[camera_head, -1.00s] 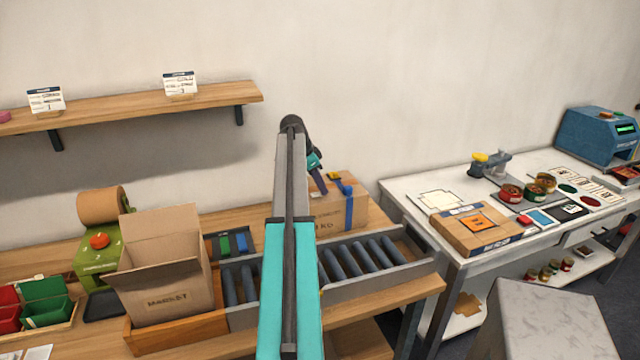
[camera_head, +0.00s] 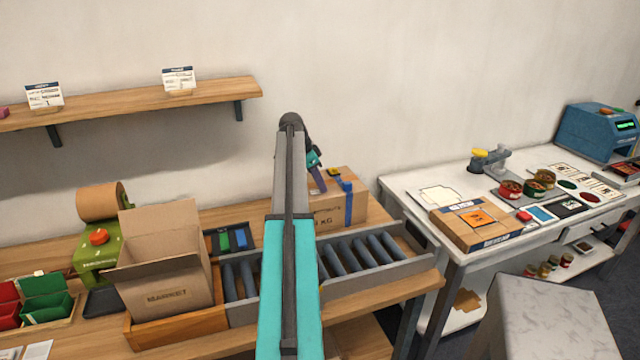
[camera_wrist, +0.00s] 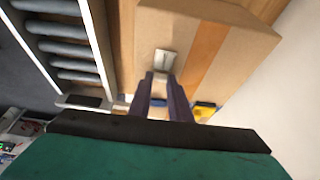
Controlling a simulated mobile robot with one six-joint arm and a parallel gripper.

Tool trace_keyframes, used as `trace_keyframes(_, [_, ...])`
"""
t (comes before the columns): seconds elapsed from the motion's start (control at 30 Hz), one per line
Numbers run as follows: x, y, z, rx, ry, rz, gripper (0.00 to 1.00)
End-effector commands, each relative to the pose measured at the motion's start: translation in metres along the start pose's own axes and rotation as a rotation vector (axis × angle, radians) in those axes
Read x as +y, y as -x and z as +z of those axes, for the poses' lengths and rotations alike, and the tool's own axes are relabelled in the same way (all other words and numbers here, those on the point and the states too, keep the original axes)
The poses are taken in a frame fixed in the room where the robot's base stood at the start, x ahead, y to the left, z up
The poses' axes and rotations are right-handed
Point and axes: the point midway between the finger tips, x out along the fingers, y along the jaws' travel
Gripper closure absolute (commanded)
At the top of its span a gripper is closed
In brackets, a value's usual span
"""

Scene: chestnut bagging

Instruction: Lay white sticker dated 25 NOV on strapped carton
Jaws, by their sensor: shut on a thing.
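The strapped carton (camera_head: 355,205) is brown with a blue strap (camera_head: 348,205). It stands behind the roller track in the head view, partly hidden by my arm. In the wrist view the carton's top (camera_wrist: 235,45) fills the upper right, with a tan tape strip along it. My gripper (camera_wrist: 165,76) is shut on a small white sticker (camera_wrist: 166,62) at its fingertips, over the carton top. I cannot read its date or tell whether it touches the carton. In the head view my gripper (camera_head: 320,182) is just above the carton.
A yellow piece (camera_wrist: 204,110) lies by the carton's top, beside my fingers. The roller track (camera_head: 365,262) runs in front of the carton. An open carton (camera_head: 165,285) marked MARKET stands to the left. A white table (camera_head: 405,188) with another carton (camera_head: 485,226) is at right.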

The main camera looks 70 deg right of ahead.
Motion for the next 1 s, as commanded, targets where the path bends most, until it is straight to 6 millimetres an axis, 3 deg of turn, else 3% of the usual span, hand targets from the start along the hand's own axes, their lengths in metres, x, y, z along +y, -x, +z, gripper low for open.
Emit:
trace_keyframes(0.43, [0.0003,0.0007,0.0024,0.0,0.001,0.0,1.0])
trace_keyframes(0.47, [0.0003,0.0007,0.0025,0.0,0.001,0.0,0.78])
trace_keyframes(0.57, [0.0002,0.0007,0.0025,0.0,0.001,0.0,0.61])
trace_keyframes(1.0, [0.0,0.0041,0.0014,0.0,0.001,-0.001,0.61])
